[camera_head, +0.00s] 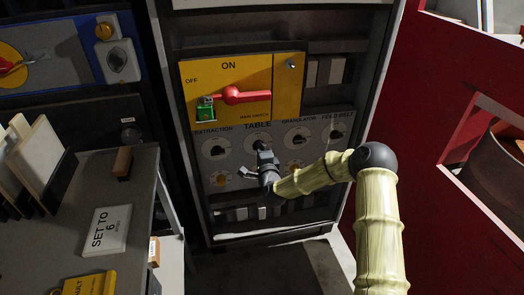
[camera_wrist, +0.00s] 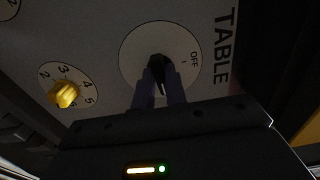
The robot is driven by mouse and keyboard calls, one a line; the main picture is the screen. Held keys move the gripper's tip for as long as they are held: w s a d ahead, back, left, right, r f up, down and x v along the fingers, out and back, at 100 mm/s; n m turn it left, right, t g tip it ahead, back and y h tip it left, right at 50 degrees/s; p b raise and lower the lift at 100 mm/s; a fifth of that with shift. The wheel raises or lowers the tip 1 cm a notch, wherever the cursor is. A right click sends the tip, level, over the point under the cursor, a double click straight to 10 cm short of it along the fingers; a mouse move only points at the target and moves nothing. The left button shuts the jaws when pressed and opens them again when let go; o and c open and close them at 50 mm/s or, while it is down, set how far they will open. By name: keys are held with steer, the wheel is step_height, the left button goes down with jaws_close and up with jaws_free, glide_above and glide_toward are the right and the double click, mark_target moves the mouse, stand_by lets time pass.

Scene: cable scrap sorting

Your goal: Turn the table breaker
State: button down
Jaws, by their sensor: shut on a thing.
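The table breaker (camera_wrist: 131,53) is a black knob on a pale round dial under the word TABLE, with OFF marked on the dial. In the wrist view my gripper (camera_wrist: 160,82) is shut on the black knob, one finger on each side. The wrist view is dark, and the knob's exact pointing is partly hidden by the fingers.
Similar dials stand beside it: EXTRACTION (camera_head: 215,147), GRANULATOR (camera_head: 298,137) and FEED BELT (camera_head: 335,131). Above is a yellow main switch panel with a red handle (camera_head: 233,95) and a green padlock (camera_head: 206,112). A yellow numbered knob (camera_wrist: 64,94) is close by. A grey bench stands left.

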steer(key=c, duration=1.5)
jaws_free()
steer(key=shift+w+d+r, duration=0.1)
steer(key=shift+w+r, duration=0.05)
steer(key=shift+o, duration=0.3)
steer(key=p+v, duration=0.2)
steer(key=v, duration=1.5)
steer(key=shift+s, duration=0.3)
